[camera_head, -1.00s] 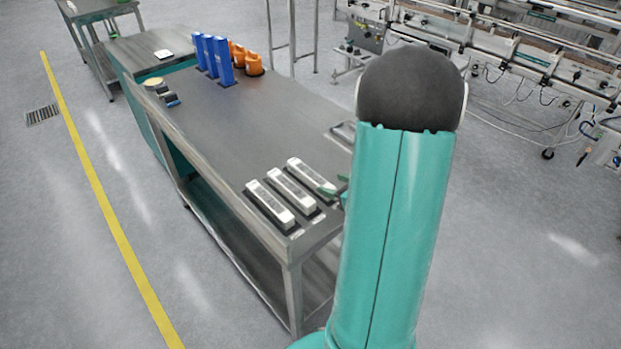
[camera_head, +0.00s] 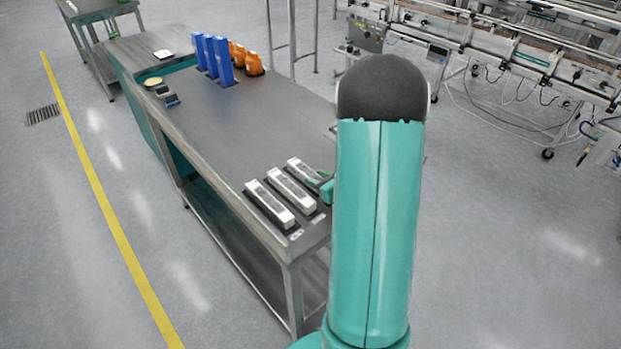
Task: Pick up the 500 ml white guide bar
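Three white guide bars lie side by side in dark holders near the front end of the grey metal table (camera_head: 200,125). They are the left bar (camera_head: 269,204), the middle bar (camera_head: 291,188) and the right bar (camera_head: 303,171). Labels on the table in front of them are too small to read, so I cannot tell which is the 500 ml one. My gripper (camera_head: 322,183) shows only as a small green part at the right bar, mostly hidden behind my teal arm. Its fingers and their opening cannot be made out. The right bar is partly covered.
Blue upright blocks (camera_head: 224,62) and orange parts (camera_head: 253,63) stand at the table's far end. Small dark items (camera_head: 166,95) lie at its left edge. The table's middle is clear. A conveyor line (camera_head: 500,45) stands at the back right.

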